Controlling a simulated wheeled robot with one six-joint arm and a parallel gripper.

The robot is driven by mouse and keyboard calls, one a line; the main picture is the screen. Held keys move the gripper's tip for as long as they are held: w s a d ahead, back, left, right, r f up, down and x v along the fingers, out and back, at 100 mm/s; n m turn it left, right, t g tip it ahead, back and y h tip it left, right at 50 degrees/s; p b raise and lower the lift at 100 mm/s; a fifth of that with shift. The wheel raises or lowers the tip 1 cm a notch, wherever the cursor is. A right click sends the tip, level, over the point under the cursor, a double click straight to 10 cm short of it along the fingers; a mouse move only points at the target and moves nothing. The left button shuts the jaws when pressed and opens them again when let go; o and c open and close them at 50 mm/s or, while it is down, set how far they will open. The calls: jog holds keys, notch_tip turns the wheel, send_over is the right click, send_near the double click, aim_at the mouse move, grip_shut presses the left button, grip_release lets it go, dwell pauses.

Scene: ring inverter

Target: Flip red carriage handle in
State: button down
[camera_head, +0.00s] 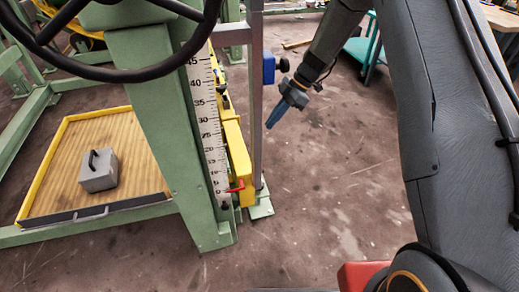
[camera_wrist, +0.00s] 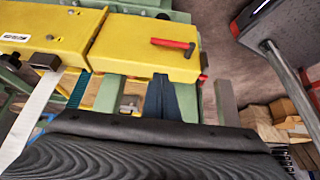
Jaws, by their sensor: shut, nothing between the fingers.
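The red carriage handle (camera_head: 235,186) sits low on the yellow carriage (camera_head: 236,150), beside the ruler, and sticks out to the left in the head view. In the wrist view a red handle with a dark bar (camera_wrist: 175,44) lies across the carriage's yellow face (camera_wrist: 140,48). My gripper (camera_head: 271,124) has blue fingers, is shut and empty, and is up and right of the carriage, apart from the handle. In the wrist view the dark blue fingers (camera_wrist: 163,90) point toward the carriage below the handle; I cannot tell the exact gap.
A green column with a ruler (camera_head: 205,130) holds the carriage. A blue block with a black knob (camera_head: 270,68) is on the grey upright. A yellow-edged tray (camera_head: 45,160) with a grey weight (camera_head: 98,172) is at left. Floor right of the column is clear.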

jog(key=x, duration=1)
jog(key=shift+s+a+f, duration=0.1)
jog(key=shift+f, duration=0.15)
jog(key=f, duration=0.1)
jog(key=d+f, duration=0.1)
jog(key=f, duration=0.1)
jog(key=shift+f, duration=0.25)
jog(key=shift+w+f, duration=0.1)
jog(key=shift+w, duration=0.15)
